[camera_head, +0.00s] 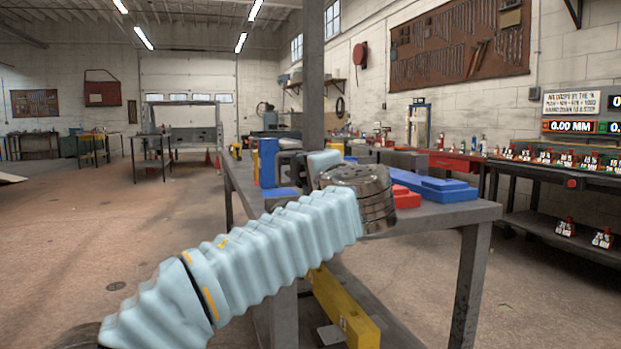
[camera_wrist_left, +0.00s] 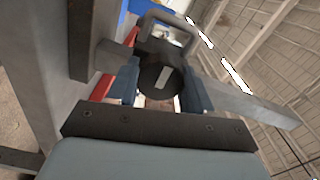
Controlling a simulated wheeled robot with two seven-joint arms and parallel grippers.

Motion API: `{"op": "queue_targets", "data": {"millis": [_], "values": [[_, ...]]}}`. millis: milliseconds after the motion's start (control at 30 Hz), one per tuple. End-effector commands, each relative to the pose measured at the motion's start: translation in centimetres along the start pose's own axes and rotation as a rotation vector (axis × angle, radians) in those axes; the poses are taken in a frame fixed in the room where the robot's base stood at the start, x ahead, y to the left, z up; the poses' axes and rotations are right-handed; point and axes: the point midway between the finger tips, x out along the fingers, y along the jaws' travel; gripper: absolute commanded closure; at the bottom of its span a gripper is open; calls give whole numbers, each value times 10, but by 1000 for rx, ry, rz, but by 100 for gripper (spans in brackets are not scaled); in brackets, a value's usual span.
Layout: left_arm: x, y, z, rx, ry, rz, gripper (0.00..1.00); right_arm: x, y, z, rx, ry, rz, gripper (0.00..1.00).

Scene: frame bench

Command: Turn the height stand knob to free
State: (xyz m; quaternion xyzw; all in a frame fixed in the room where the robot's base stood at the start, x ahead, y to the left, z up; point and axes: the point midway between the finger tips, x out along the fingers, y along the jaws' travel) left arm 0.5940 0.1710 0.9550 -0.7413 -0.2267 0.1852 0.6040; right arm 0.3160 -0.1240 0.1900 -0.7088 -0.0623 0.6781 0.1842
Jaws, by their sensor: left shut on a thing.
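The height stand knob (camera_wrist_left: 153,82) is a dark round disc with a pale bar mark, tilted slightly in the left wrist view. My left gripper (camera_wrist_left: 160,90) is shut on it, with a finger at each side. In the head view my left arm reaches over the bench, and its wrist hides the knob and most of the gripper (camera_head: 318,162). A grey upright post (camera_head: 313,70) rises behind the wrist. A dark grey loop-shaped part (camera_wrist_left: 165,20) stands beyond the knob in the wrist view. No free or lock lettering is readable. My right gripper is not in view.
A yellow beam (camera_head: 345,312) lies below the bench top. A rack with tagged red items (camera_head: 545,157) stands right. Floor at left is clear.

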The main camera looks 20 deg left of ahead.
Motion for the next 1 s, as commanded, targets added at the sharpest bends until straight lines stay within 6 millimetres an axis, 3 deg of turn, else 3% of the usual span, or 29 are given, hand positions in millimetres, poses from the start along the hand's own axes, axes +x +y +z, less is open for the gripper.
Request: {"op": "queue_targets", "data": {"millis": [433,467,600,867,1000], "values": [[0,-1,0,-11,0,-1,80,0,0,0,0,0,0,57],[0,-1,0,-11,0,-1,47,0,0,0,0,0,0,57],[0,-1,0,-10,0,-1,25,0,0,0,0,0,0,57],[0,0,0,-9,0,-1,24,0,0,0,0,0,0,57],[-10,0,0,-9,2,-1,24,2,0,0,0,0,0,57]]}}
